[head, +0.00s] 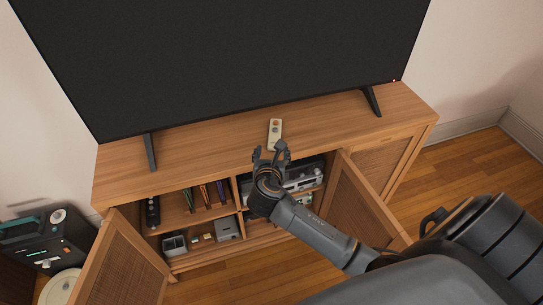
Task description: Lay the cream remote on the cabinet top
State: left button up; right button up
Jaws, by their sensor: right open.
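The cream remote (275,130) lies on the wooden cabinet top (215,143), near the front edge and below the television. Its long side points from front to back. My right gripper (271,153) is open at the cabinet's front edge, just in front of the remote's near end. I see no gap clearly between the fingertips and the remote, so I cannot tell whether they touch. The gripper appears empty. My left gripper is not in view.
A large television (230,55) stands on the cabinet on two feet. Two cabinet doors, left (122,262) and middle (358,205), hang open. The shelves hold a dark remote (152,212), grey boxes and a silver device (300,180). A dark machine (45,240) stands at left.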

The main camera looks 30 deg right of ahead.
jog(key=shift+v, duration=1.6)
jog(key=s+a+f+m+g+y, duration=0.1)
jog(key=s+f+m+g+y, duration=0.3)
jog(key=f, duration=0.7)
jog(key=s+a+f+m+h, duration=0.1)
jog(key=s+f+m, duration=0.3)
jog(key=f, duration=0.7)
jog(key=s+a+f+m+g+y, duration=0.1)
jog(key=s+f+m+g+y, duration=0.1)
jog(key=s+f, duration=0.65)
jog(key=s+a+f+m+g+y, duration=0.1)
jog(key=s+f+m+g, duration=0.1)
jog(key=s+f+m, duration=0.6)
jog(key=s+a+f+m+g+y, duration=0.1)
jog(key=s+f+m, duration=0.7)
jog(key=s, duration=1.1)
jog(key=shift+a+f+g+y, duration=0.35)
jog(key=shift+f+g+y, duration=0.15)
jog(key=shift+f, duration=0.25)
